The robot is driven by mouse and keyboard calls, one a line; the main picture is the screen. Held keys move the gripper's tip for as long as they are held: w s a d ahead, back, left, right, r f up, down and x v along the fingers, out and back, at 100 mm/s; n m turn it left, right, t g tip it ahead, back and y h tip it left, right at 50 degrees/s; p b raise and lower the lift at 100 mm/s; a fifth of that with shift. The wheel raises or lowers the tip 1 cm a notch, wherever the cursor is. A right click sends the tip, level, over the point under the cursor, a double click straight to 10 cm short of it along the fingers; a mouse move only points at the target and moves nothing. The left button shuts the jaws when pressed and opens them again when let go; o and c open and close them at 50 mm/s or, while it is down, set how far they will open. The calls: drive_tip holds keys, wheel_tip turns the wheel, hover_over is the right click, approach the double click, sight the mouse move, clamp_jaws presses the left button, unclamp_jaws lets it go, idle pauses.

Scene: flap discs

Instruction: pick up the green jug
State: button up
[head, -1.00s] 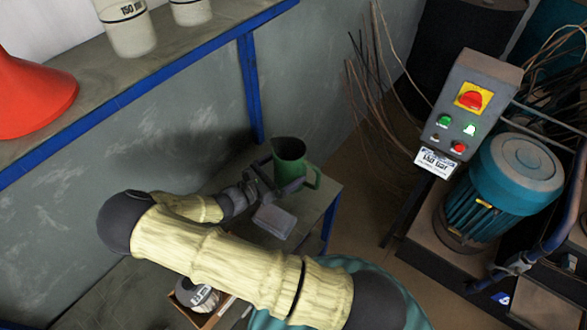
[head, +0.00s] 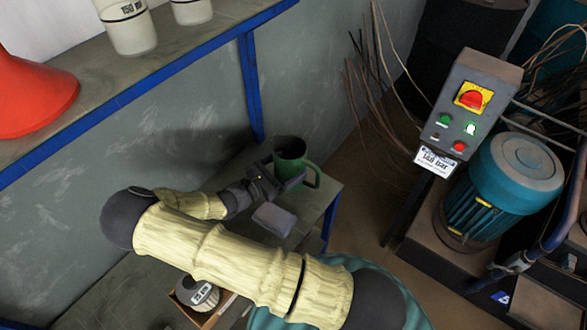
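The green jug (head: 289,161) stands upright on the low bench at the centre of the head view, with its handle on the right. My gripper (head: 278,175) is at the jug's near side, low against its body. One finger shows at the jug's left and one in front of its lower right. Whether the fingers press on the jug or leave a gap is too small to tell.
A grey block-like thing (head: 274,219) lies on the bench just in front of my gripper. A box with a labelled round item (head: 199,293) is nearer. A blue-edged shelf (head: 150,80) runs above on the left. A control box (head: 468,112) and teal motor (head: 514,178) stand right.

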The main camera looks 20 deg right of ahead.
sight(286, 142)
drive_tip(key=shift+r, duration=0.25)
drive_tip(key=shift+r, duration=4.8)
drive_tip(key=shift+r, duration=0.1)
